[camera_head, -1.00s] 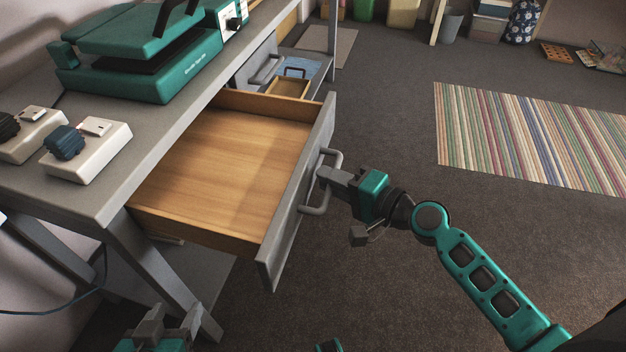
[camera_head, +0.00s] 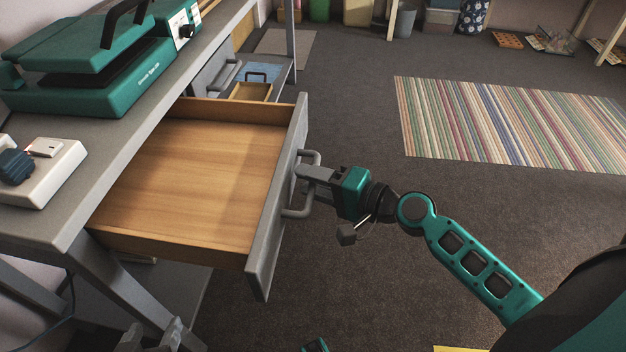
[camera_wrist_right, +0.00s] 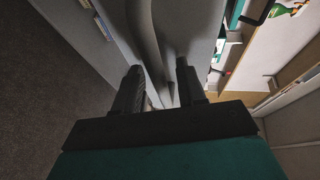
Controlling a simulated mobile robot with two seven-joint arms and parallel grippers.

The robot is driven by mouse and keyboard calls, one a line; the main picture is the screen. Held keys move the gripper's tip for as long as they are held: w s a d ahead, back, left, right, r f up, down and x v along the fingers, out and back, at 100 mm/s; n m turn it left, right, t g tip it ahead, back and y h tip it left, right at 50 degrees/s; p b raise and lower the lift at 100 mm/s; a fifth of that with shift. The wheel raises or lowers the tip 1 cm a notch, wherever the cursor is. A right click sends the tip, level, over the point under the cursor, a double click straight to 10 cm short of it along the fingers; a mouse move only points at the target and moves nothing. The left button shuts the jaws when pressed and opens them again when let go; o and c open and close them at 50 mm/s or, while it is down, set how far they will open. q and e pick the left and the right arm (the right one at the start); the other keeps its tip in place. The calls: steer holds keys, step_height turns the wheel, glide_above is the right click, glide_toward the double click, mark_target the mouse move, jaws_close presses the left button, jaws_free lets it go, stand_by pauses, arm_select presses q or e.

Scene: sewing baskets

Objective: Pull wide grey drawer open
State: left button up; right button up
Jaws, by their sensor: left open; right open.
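The wide grey drawer (camera_head: 262,236) stands far out from the grey bench, and its wooden inside is empty. Its grey bar handle (camera_head: 297,212) is on the front panel. My right gripper (camera_head: 302,172) is at the handle, its fingers open. In the right wrist view the handle (camera_wrist_right: 144,40) runs between the two spread fingers (camera_wrist_right: 158,88), without a clear sign of them closing on it.
A teal press (camera_head: 95,75) and a white device with a blue knob (camera_head: 40,170) stand on the bench top (camera_head: 60,205). A smaller grey drawer (camera_head: 222,78) is further back. The carpet right of the drawer is open, with a striped rug (camera_head: 500,120) beyond.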

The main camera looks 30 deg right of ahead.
steer(key=b+v, duration=0.1)
steer(key=v, duration=1.2)
steer(key=shift+b, duration=0.35)
